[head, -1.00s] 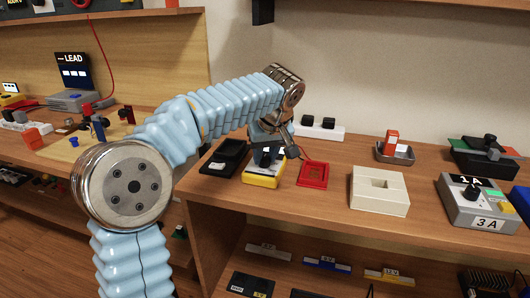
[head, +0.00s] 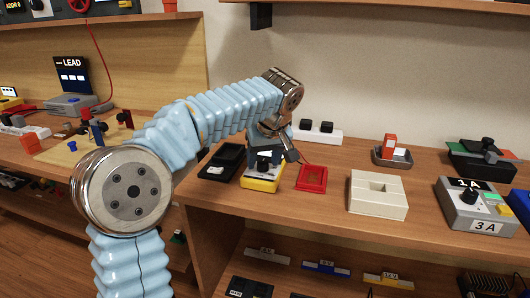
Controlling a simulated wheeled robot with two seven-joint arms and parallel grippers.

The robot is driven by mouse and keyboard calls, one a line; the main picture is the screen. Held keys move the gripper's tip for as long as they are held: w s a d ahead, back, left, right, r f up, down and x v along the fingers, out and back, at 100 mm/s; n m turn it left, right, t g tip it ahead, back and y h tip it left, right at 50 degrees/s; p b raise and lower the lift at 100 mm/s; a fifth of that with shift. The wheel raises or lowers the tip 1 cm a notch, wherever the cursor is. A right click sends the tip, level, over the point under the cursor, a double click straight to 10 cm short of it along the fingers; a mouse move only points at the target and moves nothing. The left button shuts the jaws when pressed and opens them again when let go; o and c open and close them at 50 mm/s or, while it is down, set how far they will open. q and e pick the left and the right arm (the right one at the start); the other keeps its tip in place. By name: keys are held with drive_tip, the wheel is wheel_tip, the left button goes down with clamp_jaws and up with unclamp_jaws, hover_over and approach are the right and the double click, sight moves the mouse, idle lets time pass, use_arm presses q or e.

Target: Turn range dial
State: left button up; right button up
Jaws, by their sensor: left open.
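A yellow-based meter (head: 261,178) with a pale face stands on the bench. A black dial knob (head: 263,162) stands on its face; I take this for the range dial. My left gripper (head: 280,152) is open just above and behind the meter, pointing down. One finger shows to the right of the knob. The other is partly hidden, and I cannot tell whether either touches the knob. The dial's markings are too small to read. My right gripper is not in view.
A black tray (head: 222,162) lies left of the meter and a red frame (head: 312,178) right of it. A cream block (head: 377,195) and a grey box marked 3 A (head: 478,208) stand farther right. A white strip with black knobs (head: 318,133) is behind.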

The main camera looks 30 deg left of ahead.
use_arm(q)
drive_tip(key=v, duration=1.3)
drive_tip(key=shift+r, duration=0.3)
drive_tip(key=shift+d, duration=0.1)
